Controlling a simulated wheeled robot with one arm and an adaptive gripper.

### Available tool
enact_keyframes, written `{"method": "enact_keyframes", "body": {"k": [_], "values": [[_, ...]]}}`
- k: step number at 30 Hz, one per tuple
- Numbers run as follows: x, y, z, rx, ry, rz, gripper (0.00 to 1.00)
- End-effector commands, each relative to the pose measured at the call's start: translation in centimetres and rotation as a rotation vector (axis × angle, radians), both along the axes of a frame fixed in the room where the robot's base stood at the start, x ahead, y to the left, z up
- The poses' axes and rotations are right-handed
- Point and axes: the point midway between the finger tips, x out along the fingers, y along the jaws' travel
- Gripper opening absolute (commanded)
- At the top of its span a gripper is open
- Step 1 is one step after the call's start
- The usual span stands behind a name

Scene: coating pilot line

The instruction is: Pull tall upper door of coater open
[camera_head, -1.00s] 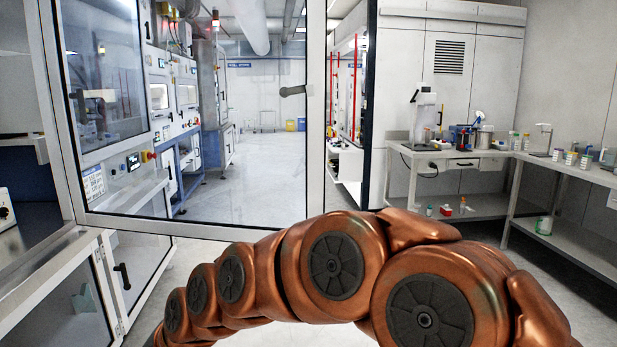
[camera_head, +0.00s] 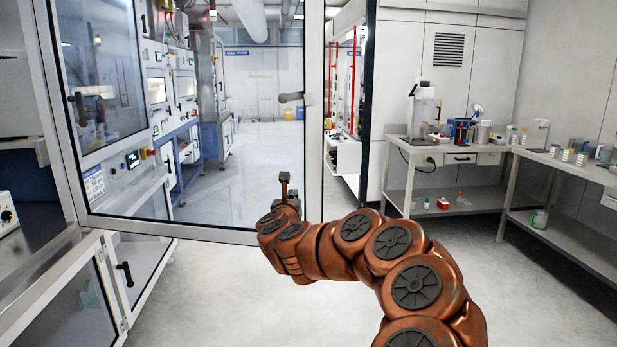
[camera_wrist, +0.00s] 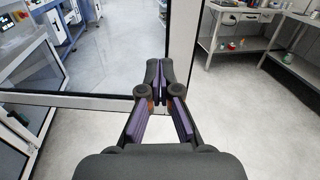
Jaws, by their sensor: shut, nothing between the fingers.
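The tall upper door (camera_head: 314,150) is a large clear glass panel in a pale metal frame. In the head view it stands swung out from the coater at the left, its open interior showing beside it. My gripper (camera_head: 284,176) is shut and empty, near the door's lower right part and below the handle. In the wrist view the gripper's fingertips (camera_wrist: 161,66) meet in front of the door's lower right corner (camera_wrist: 180,85). I cannot tell whether they touch the door. The handle is out of the wrist view.
A lower cabinet door with a dark handle (camera_head: 124,273) is at the left. A metal bench (camera_head: 400,155) with a drawer and a side table (camera_head: 590,170) with bottles stand at the right. The floor (camera_head: 230,300) between is clear.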

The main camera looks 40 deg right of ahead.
Motion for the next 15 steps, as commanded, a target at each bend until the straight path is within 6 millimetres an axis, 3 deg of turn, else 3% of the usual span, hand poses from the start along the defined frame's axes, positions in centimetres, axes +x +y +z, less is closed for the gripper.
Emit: {"method": "enact_keyframes", "body": {"k": [6,15], "values": [[-1.0,-2.3,-0.3,0.035,-0.045,-0.070,0.00],[0.8,-4.5,-0.3,0.033,-0.041,-0.068,0.00]]}}
